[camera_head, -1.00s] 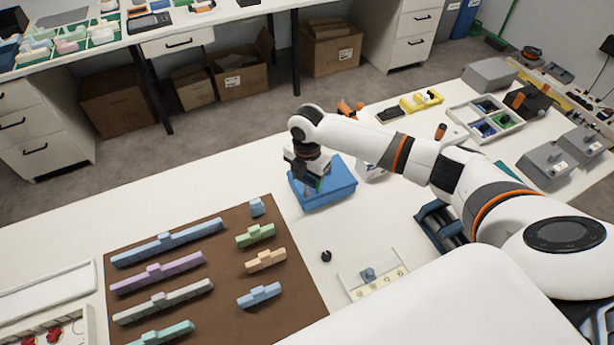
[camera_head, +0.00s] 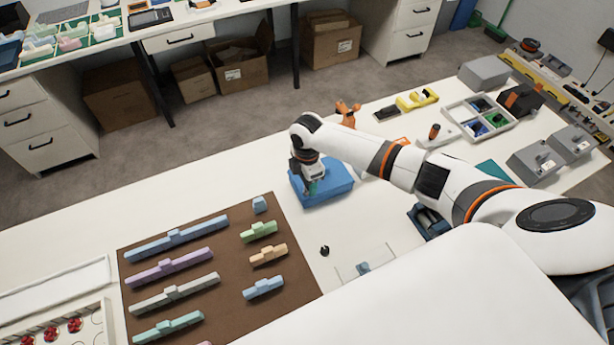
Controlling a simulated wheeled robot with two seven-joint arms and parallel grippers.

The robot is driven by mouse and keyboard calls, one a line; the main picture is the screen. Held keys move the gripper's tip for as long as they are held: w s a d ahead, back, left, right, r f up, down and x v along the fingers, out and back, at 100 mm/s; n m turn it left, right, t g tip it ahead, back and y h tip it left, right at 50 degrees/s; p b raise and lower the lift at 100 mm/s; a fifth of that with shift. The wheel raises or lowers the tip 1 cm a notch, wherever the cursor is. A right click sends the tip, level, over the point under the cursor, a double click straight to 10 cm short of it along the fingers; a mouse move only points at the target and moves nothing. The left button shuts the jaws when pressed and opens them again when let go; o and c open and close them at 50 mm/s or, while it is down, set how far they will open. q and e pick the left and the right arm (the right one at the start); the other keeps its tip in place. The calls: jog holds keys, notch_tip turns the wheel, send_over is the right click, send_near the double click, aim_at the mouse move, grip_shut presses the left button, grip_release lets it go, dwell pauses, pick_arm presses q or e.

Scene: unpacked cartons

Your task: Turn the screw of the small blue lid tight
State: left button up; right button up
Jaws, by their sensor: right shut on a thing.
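A blue box with a blue lid (camera_head: 335,189) stands on the white table in the head view, at the middle. My right gripper (camera_head: 312,188) points down over the left part of this lid. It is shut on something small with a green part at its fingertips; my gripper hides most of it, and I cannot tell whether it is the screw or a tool. My left gripper is not in view.
A brown mat (camera_head: 145,260) with several coloured stepped blocks lies to the left. A small black part (camera_head: 324,251) lies in front of the box. A divided tray (camera_head: 481,118), grey boxes (camera_head: 536,160) and an orange clamp (camera_head: 347,113) stand farther back. Bare table lies left of the box.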

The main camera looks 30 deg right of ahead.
jog(key=shift+r, duration=0.15)
jog(key=shift+r+p, duration=2.15)
jog(key=shift+p, duration=0.15)
